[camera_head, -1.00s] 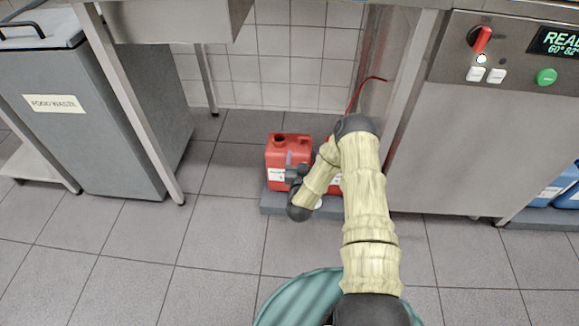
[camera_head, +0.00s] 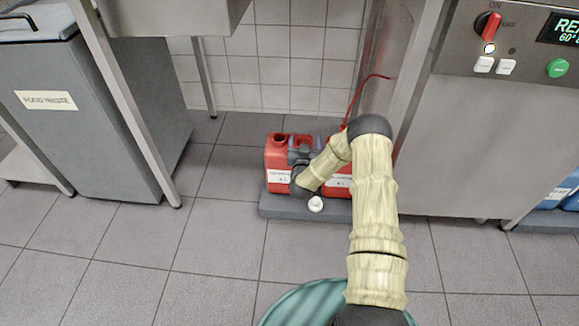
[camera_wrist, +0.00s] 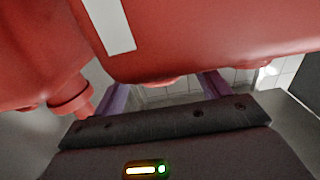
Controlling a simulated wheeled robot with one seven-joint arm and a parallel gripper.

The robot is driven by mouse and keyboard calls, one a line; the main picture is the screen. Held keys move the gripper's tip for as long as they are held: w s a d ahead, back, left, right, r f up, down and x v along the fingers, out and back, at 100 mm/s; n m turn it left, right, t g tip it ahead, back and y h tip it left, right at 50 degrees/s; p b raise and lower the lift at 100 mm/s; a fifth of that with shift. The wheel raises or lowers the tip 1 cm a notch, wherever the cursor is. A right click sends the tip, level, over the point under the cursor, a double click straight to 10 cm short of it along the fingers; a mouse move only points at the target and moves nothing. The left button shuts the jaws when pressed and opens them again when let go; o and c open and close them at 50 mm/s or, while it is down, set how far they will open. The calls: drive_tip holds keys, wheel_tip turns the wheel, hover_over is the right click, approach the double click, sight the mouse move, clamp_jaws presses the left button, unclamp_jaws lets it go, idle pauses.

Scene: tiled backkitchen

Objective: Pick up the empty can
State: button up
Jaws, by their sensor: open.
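Two red cans stand side by side on a low grey platform (camera_head: 285,208) in the head view. The left can (camera_head: 279,160) shows an open neck and a white label. The right can (camera_head: 340,183) is partly hidden behind my arm. I cannot tell from the labels which is empty. My gripper (camera_wrist: 165,84) is open, its purple fingers close to a red can (camera_wrist: 200,40) that fills the top of the wrist view. A red neck (camera_wrist: 70,97) shows left of the fingers. In the head view my gripper overlaps the left can's upper right; contact cannot be told.
A small white object (camera_head: 316,204), perhaps a cap, lies on the platform's front. A steel machine (camera_head: 450,150) stands close on the right, with a red cable (camera_head: 362,92) beside it. A grey food waste bin (camera_head: 110,110) is at left. The floor in front is clear.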

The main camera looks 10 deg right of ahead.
sight(305, 141)
drive_tip(key=b+x, duration=0.1)
drive_tip(key=x, duration=0.2)
drive_tip(key=shift+f+b, duration=0.3)
drive_tip(key=shift+b, duration=0.1)
drive_tip(key=shift+w+d+r, duration=0.1)
drive_tip(key=shift+w+r, duration=0.05)
drive_tip(key=shift+w, duration=0.05)
clamp_jaws()
